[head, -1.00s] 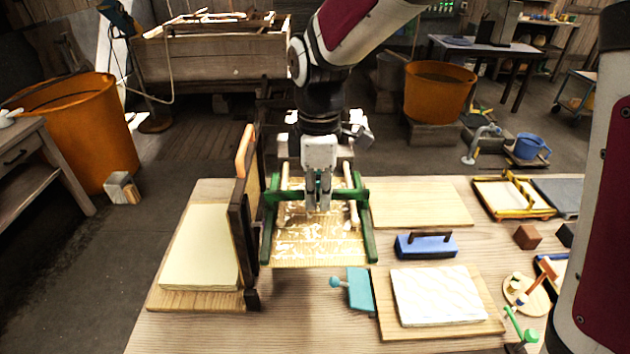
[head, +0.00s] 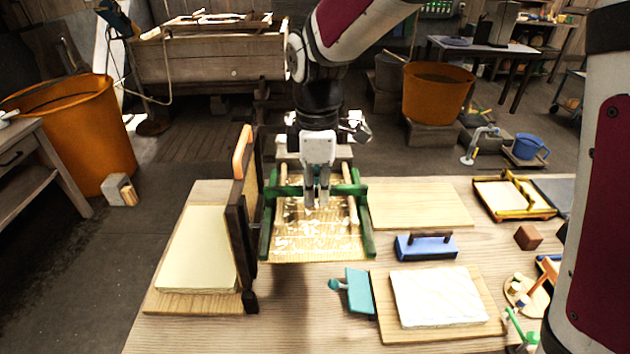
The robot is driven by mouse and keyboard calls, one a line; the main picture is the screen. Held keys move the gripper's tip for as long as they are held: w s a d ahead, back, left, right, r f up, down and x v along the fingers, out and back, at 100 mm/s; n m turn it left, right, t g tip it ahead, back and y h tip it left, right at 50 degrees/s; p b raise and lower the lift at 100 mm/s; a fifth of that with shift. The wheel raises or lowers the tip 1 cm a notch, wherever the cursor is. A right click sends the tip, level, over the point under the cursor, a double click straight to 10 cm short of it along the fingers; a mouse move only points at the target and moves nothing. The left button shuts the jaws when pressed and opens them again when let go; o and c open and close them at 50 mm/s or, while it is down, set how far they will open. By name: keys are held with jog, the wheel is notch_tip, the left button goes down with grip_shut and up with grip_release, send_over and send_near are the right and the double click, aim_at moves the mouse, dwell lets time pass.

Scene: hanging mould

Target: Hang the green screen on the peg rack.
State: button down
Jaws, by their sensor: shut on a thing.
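The green screen (head: 371,230) is a green frame around a pale, patchy mesh, in the middle of the head view, tilted over the table. My gripper (head: 316,203) is over its far part, fingers pointing down, shut on the screen; the exact grip point is hard to make out. Pale rods (head: 351,208) run along the inside of both green sides. An upright dark wooden frame (head: 249,235) with an orange piece on top stands just left of the screen. I see no clear peg rack; I cannot tell whether this frame or the rods belong to it.
Left of the dark frame a pale stack (head: 198,250) lies on a board. A bare board (head: 422,203) lies behind the block.

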jog(key=shift+f, duration=0.6)
jog(key=c, duration=1.6)
grip_release()
jog(key=shift+c, duration=0.2)
jog(key=shift+r, duration=0.1)
notch_tip(320, 180, up, 11)
jog(key=shift+r, duration=0.45)
